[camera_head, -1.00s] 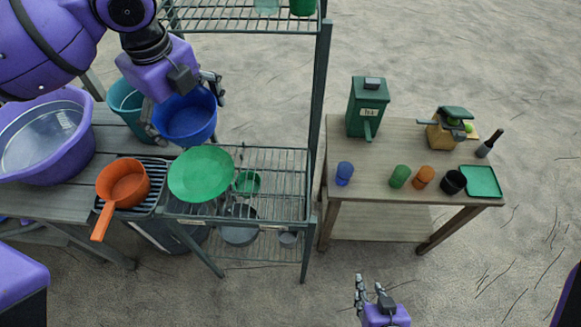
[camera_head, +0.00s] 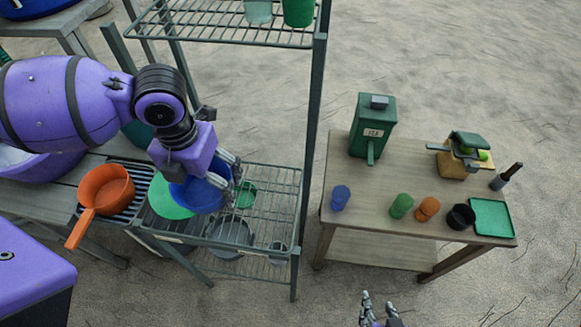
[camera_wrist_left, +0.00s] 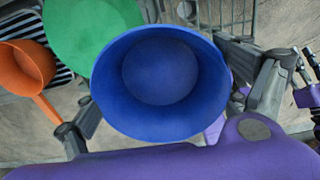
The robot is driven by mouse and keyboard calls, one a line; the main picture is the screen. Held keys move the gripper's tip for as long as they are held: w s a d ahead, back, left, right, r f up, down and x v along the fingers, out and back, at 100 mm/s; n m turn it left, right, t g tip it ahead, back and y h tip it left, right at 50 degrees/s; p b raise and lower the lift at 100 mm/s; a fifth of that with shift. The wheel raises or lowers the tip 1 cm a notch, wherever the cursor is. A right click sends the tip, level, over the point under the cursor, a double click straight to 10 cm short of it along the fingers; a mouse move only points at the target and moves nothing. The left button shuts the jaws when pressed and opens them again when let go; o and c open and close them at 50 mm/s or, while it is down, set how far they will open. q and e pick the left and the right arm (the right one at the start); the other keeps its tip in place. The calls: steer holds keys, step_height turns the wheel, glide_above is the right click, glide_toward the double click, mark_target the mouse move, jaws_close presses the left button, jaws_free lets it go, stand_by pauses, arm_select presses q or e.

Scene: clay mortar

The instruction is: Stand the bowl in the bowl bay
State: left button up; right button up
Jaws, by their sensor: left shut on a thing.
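The blue bowl (camera_head: 205,198) is in my left gripper (camera_head: 232,178), above the top shelf of the low wire rack. In the left wrist view the open bowl (camera_wrist_left: 160,75) fills the middle, with gripper fingers showing at both sides. In the head view it overlaps the right part of the green plate (camera_head: 164,199) at the rack's left end; I cannot tell whether they touch. No bay on the rack (camera_head: 275,198) is clearly marked as the bowl's. My right gripper (camera_head: 378,308) is at the bottom edge, partly cut off, away from the rack.
A small green bowl (camera_head: 245,194) stands on the rack, with grey pans (camera_head: 232,236) below. An orange saucepan (camera_head: 106,188) sits left of the plate. A tall post (camera_head: 312,130) rises at the rack's right. A wooden table (camera_head: 360,190) with cups stands further right.

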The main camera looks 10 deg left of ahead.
arm_select(q)
glide_toward(261, 200)
steer(key=s+a+r, duration=0.2)
steer(key=a, duration=0.1)
steer(key=f, duration=0.1)
steer(key=d+f, duration=0.1)
steer(key=w+d+f, duration=0.1)
steer(key=f, duration=0.1)
steer(key=shift+w, duration=0.1)
steer(key=shift+w+d+f, duration=0.2)
steer(key=shift+d+f, duration=0.1)
steer(key=shift+f, duration=0.05)
steer(key=shift+w+d+f, duration=0.1)
steer(key=shift+f, duration=0.85)
steer(key=shift+w+d+f, duration=0.1)
steer(key=shift+f, duration=0.8)
steer(key=shift+s, duration=0.1)
steer(key=shift+f, duration=0.2)
steer(key=o, duration=0.9)
steer(key=shift+o, duration=0.2)
steer(key=shift+r, duration=0.1)
